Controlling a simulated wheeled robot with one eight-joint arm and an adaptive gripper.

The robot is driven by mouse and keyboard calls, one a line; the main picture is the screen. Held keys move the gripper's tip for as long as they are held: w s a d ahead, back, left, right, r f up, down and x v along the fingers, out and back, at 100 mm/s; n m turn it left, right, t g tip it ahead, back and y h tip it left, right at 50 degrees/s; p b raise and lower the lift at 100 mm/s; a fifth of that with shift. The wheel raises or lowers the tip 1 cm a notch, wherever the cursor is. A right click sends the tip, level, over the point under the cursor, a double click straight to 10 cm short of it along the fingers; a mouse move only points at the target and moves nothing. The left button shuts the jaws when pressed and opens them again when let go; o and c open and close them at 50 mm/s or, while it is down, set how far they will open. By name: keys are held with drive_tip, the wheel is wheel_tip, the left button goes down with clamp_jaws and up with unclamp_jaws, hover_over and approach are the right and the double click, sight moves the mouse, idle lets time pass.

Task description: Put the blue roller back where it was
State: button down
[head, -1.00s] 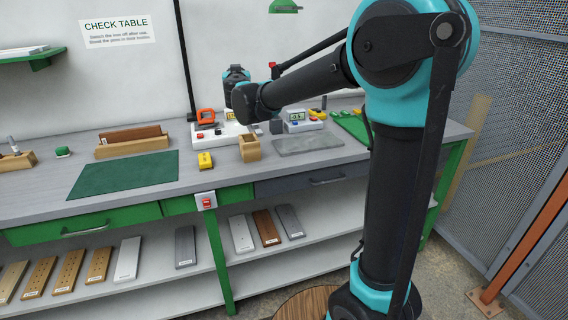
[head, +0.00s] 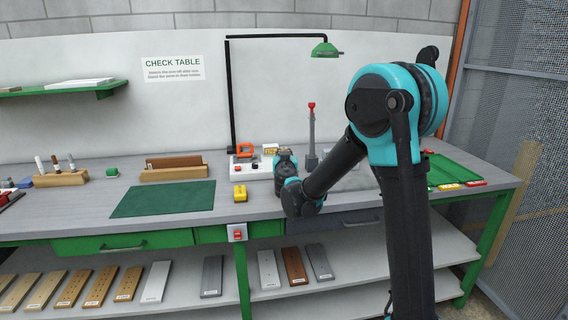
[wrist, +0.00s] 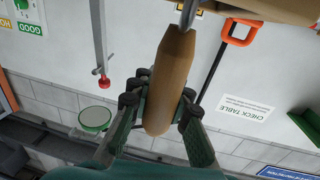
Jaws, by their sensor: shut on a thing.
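I cannot make out a blue roller in either view. In the wrist view my gripper (wrist: 159,100) is shut on a brown, tapered handle (wrist: 170,75), one finger on each side. A grey metal part (wrist: 187,14) shows at the handle's narrow end, near the top edge of the picture. Whether it touches anything there I cannot tell. In the head view my wrist is over the table's front middle, and my own arm hides the fingers and the handle.
A yellow block (head: 240,193) and green mat (head: 164,199) lie left of my wrist. A grey post with a red top (head: 311,130) stands close behind it. Wooden racks (head: 173,174) stand further left. A lamp (head: 326,49) hangs above. A green tray (head: 452,172) is right.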

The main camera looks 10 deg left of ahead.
drive_tip(key=shift+f, duration=2.05)
drive_tip(key=shift+f, duration=0.1)
drive_tip(key=c, duration=1.4)
unclamp_jaws()
